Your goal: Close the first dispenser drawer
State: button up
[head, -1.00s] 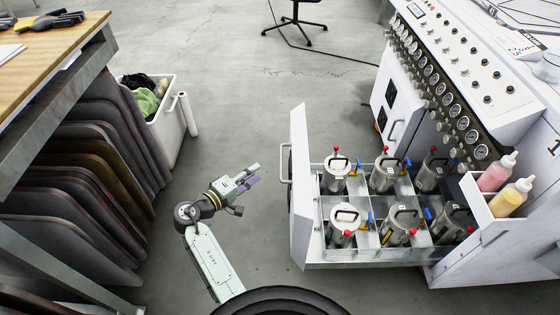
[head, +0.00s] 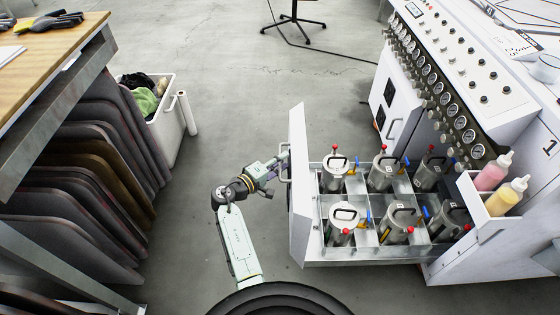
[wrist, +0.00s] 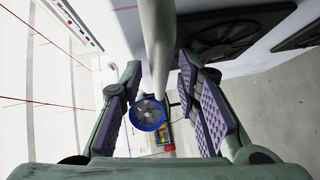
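The first dispenser drawer (head: 302,225) is pulled out from the white machine, its tall white front panel facing left. Several metal canisters (head: 335,175) stand in its compartments. The drawer's handle (head: 284,165) is on the outer face of the panel. My gripper (head: 281,160) is at this handle, its tips partly hidden against it. In the wrist view, my gripper (wrist: 163,105) is open, with purple-padded fingers apart. A pale bar (wrist: 158,45), seemingly the handle, runs between them; I see gaps on both sides of it.
The white machine (head: 470,80) with gauges stands at the right, a lower door (head: 395,115) beyond the drawer. Squeeze bottles (head: 503,198) sit in a side holder. A wooden workbench (head: 45,40) and a white bin (head: 165,120) are at the left. Floor between is clear.

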grip_shut()
dwell(0.3)
dwell(0.6)
